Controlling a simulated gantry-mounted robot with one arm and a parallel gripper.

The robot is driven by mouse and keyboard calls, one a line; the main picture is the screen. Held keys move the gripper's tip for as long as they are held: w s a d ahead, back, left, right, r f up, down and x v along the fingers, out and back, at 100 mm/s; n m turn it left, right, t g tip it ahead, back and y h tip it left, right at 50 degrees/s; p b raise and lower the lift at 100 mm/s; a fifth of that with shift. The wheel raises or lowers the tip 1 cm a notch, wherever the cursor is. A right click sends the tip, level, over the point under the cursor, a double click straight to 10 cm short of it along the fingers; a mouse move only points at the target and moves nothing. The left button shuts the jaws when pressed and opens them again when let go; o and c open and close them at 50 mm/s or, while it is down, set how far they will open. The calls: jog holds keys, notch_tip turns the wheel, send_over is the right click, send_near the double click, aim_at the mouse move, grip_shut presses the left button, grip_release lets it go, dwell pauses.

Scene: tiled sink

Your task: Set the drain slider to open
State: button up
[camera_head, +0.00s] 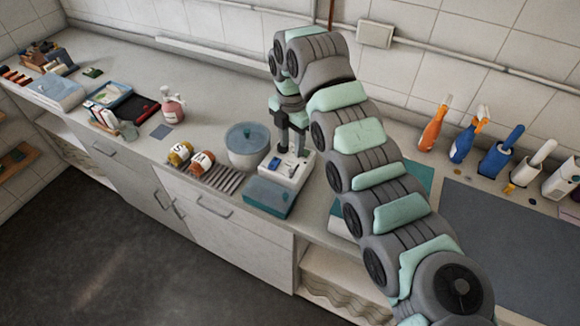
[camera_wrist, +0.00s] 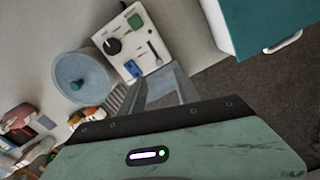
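A white control panel (camera_head: 284,177) stands on the counter beside a round pot. In the wrist view the panel (camera_wrist: 121,58) shows a dark round knob, a green square, a blue part and a narrow dark slot. The slot with its small handle (camera_wrist: 153,50) looks like the drain slider; its exact setting is too small to tell. My gripper (camera_head: 290,150) points down above the panel, its two grey fingers apart with nothing between them.
The grey pot with a blue lid (camera_head: 247,146) stands just left of the panel. A teal box (camera_head: 268,198) sits in front. Spray bottles (camera_head: 462,140) stand at the right. The counter's front edge is close.

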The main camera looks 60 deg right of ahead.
aim_at(292, 171)
notch_tip(292, 171, down, 10)
jog(key=p, duration=0.3)
jog(key=shift+c, duration=0.6)
grip_shut()
dwell(0.9)
